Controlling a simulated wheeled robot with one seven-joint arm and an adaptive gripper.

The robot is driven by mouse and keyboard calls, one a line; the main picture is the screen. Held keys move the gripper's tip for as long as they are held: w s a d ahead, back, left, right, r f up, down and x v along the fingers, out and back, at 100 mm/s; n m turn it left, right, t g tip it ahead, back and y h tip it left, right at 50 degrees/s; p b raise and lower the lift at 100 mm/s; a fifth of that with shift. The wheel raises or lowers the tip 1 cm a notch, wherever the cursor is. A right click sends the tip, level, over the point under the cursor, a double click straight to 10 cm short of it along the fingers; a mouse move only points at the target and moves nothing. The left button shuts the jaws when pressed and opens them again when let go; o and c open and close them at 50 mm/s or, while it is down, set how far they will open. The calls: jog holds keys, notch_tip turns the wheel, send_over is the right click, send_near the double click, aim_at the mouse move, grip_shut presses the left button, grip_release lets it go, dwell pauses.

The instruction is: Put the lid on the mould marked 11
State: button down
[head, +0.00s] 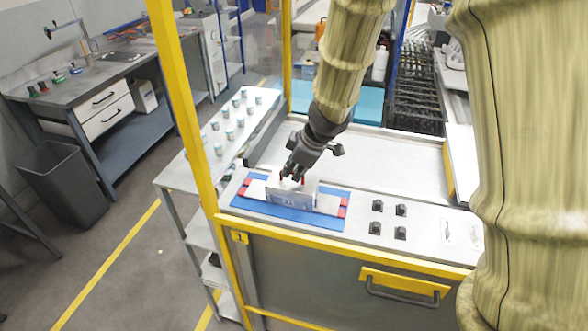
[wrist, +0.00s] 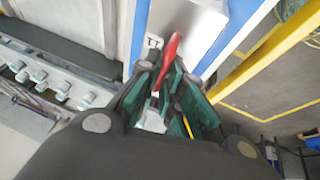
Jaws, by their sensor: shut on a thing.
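My gripper (head: 291,177) points down over a blue tray-like base (head: 258,208) with red blocks at its left and right ends. Its fingers are shut on a red handle, which shows between the fingertips in the wrist view (wrist: 171,50). A pale grey box-like piece (head: 300,197) is right under the fingers, with its front face upright and small dark marks low on it. It also shows as a shiny metal surface in the wrist view (wrist: 200,22). I cannot read its marks or tell whether the handle's lid rests on anything.
Several small dark blocks (head: 376,206) stand on the worktop to the right. A yellow post (head: 184,90) and yellow front rail edge the station. A side shelf (head: 180,172) at left carries several small cups. The worktop behind my gripper is clear.

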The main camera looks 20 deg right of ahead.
jog(key=c, duration=1.5)
grip_release()
jog(key=shift+r, duration=0.15)
